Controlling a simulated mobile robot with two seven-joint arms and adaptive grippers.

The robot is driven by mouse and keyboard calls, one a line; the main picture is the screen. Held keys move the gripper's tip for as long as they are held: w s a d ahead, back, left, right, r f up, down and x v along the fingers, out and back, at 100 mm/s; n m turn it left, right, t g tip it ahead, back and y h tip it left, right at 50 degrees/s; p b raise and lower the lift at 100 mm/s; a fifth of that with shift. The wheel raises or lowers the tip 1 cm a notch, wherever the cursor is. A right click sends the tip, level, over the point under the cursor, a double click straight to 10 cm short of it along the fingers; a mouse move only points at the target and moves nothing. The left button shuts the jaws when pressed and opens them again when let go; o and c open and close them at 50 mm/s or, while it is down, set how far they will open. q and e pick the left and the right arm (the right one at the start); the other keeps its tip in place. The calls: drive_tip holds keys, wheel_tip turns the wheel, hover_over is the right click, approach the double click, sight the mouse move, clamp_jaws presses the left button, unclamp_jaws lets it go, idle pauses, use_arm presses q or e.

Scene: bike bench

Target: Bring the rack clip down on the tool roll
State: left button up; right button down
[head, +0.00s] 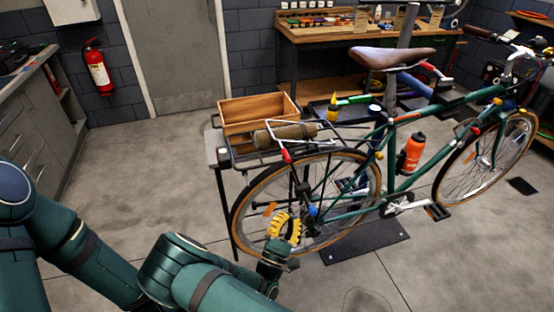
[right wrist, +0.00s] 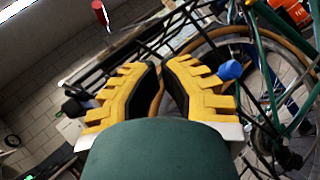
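The tool roll (head: 285,132) is a brown-olive bundle lying across the rear rack of the green bike (head: 345,215) in the head view. Thin dark bars of the rack surround it, with a red tip (head: 287,156) at the near side. My right gripper (head: 284,228) has yellow fingers and is beside the rear wheel, well below the rack. The right wrist view shows its fingers (right wrist: 164,72) apart with nothing between them. My left gripper is not in view.
A wooden crate (head: 257,112) stands just behind the roll. A dark tray (head: 345,108) with tools is beside the bike's saddle (head: 392,57). The rear wheel (head: 237,215) is close to my right gripper. Open floor (head: 125,180) lies to the left.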

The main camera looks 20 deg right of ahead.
drive_tip(key=w+a+r+n+t+y, duration=0.2)
drive_tip(key=a+r+n+t+y, duration=0.15)
drive_tip(key=a+t+y, duration=0.2)
approach(282, 151)
drive_tip(key=x, duration=0.6)
drive_tip(key=shift+w+a+f+p, duration=0.25)
drive_tip(key=shift+w+p, duration=0.1)
drive_tip(key=shift+w, duration=0.1)
drive_tip(key=r+m+g+h+p, duration=0.1)
drive_tip(key=r+m+p, duration=0.1)
drive_tip(key=p, duration=0.1)
drive_tip(key=d+r+m+g+h+p, duration=0.1)
drive_tip(key=r+m+g+p, duration=0.1)
drive_tip(key=r+p, duration=0.1)
drive_tip(key=shift+d+h, duration=0.1)
drive_tip(key=shift+h, duration=0.25)
drive_tip(key=shift+f, duration=0.1)
